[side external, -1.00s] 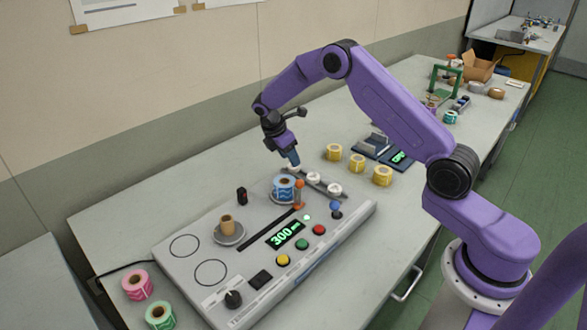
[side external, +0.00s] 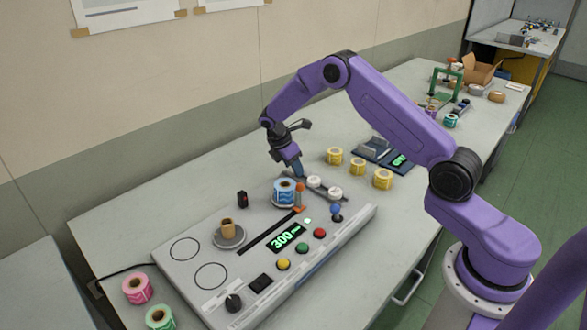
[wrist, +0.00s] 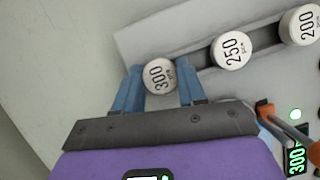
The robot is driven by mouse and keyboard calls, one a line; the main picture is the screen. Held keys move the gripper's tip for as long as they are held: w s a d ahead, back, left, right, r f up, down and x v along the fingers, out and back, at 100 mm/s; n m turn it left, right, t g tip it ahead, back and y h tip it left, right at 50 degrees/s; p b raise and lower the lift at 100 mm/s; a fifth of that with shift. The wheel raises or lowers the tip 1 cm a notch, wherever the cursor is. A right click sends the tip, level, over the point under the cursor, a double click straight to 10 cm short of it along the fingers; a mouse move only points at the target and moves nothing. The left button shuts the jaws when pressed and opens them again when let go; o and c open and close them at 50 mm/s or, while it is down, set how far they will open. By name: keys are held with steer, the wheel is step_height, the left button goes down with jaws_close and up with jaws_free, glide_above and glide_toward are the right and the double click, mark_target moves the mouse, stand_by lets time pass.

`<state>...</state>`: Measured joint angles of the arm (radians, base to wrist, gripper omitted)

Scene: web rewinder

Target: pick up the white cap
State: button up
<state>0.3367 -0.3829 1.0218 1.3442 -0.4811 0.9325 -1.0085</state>
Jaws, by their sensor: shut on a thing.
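In the side view my gripper (side external: 298,173) is low at the far end of the cap rail and hides this cap.
A blue-and-white roll (side external: 285,190) stands on the rewinder (side external: 190,275) close beside my gripper, with an orange-tipped part (side external: 299,188) next to it. A brown core (side external: 228,228) stands on a grey disc. Yellow rolls (side external: 358,166) lie behind. The display (side external: 288,237) reads 300.

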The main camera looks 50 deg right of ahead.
steer(key=shift+r, duration=0.5)
step_height(320, 180, up, 2)
steer(key=shift+r, duration=0.15)
steer(key=s+a+r, duration=0.2)
steer(key=s+r, duration=0.7)
steer(key=s, duration=0.5)
steer(key=shift+a+r, duration=0.15)
steer(key=shift+r, duration=0.15)
